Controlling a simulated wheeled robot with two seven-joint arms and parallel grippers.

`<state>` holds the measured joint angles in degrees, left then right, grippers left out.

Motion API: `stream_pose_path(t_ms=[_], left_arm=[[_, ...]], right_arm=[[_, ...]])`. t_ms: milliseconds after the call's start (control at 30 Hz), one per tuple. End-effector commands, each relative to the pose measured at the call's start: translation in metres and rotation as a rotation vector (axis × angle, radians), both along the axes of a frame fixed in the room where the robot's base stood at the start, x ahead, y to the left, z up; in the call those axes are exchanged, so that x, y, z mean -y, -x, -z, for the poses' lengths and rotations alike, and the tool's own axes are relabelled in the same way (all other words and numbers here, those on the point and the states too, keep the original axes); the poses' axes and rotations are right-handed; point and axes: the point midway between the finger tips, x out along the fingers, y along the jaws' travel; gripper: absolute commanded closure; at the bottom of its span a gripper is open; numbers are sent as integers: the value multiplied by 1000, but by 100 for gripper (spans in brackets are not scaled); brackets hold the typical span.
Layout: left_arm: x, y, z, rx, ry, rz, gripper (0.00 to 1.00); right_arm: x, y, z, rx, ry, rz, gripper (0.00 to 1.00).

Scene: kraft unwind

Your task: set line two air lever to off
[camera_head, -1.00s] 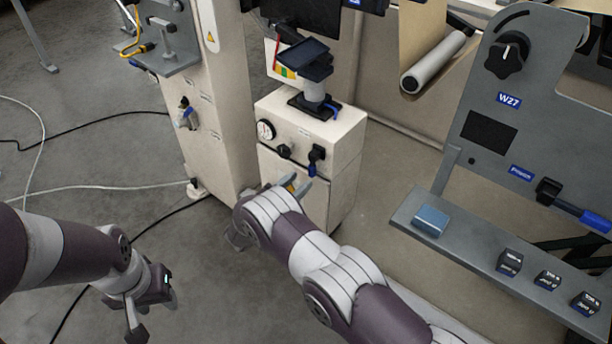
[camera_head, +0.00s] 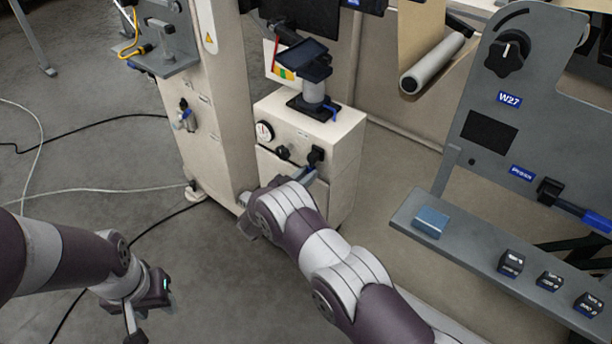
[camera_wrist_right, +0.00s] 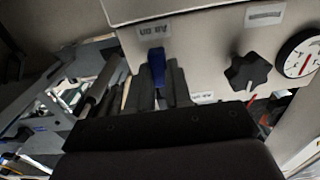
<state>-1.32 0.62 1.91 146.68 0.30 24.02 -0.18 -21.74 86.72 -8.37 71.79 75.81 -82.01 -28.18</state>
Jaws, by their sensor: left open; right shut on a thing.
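The air lever, with a black hub (camera_head: 316,155) and a blue handle, is on the front of the cream box at the centre of the head view. Its blue handle (camera_wrist_right: 157,68) points down between the fingers in the right wrist view. My right gripper (camera_head: 307,174) is at the box front, shut on this handle; my own wrist partly hides it in the head view. My left gripper (camera_head: 150,308) is open and empty at lower left, over the floor.
A black star knob (camera_wrist_right: 248,71) and a round gauge (camera_wrist_right: 300,54) sit beside the lever. A blue-handled valve (camera_head: 184,117) is on the column at left. A grey control panel (camera_head: 487,133) with a shelf stands at right. Cables lie on the floor at left.

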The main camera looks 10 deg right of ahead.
Motion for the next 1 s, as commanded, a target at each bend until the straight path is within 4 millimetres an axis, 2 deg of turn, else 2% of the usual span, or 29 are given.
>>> stream_pose_path(t_ms=[367, 1000], left_arm=[[0, 0, 21, 0, 0, 0, 57], [0, 0, 65, 0, 0, 0, 57]], right_arm=[[-6, -7, 4, 155, -121, 1, 100], [-21, -26, -10, 633, -496, 1, 100]])
